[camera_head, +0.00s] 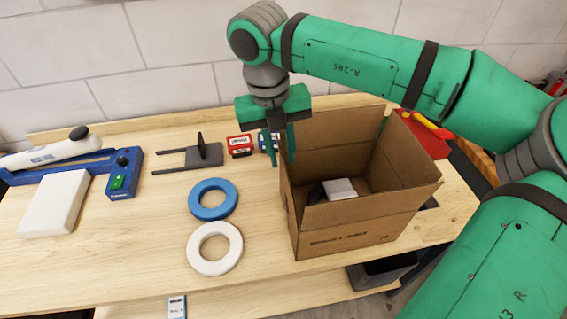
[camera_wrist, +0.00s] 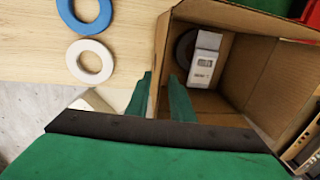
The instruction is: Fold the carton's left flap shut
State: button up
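The open carton (camera_head: 345,236) stands upright on the bench, with flaps standing up around its opening. Its left flap (camera_wrist: 160,62) shows as a narrow, nearly upright strip along the left side in the wrist view. My gripper (camera_head: 282,153) points down at that side and is open. In the wrist view, its fingers (camera_wrist: 160,95) appear on either side of the flap, one outside and one over the opening. I cannot tell whether either finger touches the cardboard. A white box (camera_head: 340,189) and a dark ring (camera_wrist: 186,46) lie inside the carton.
A blue ring (camera_head: 213,184) and a white ring (camera_head: 192,249) lie left of the carton. A red item (camera_head: 425,142) lies behind the carton's right side.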

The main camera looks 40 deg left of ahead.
jog(key=shift+w+d+f, duration=0.1)
jog(key=shift+f, duration=0.95)
jog(key=shift+w+f, duration=0.1)
jog(key=shift+f, duration=0.95)
grip_shut()
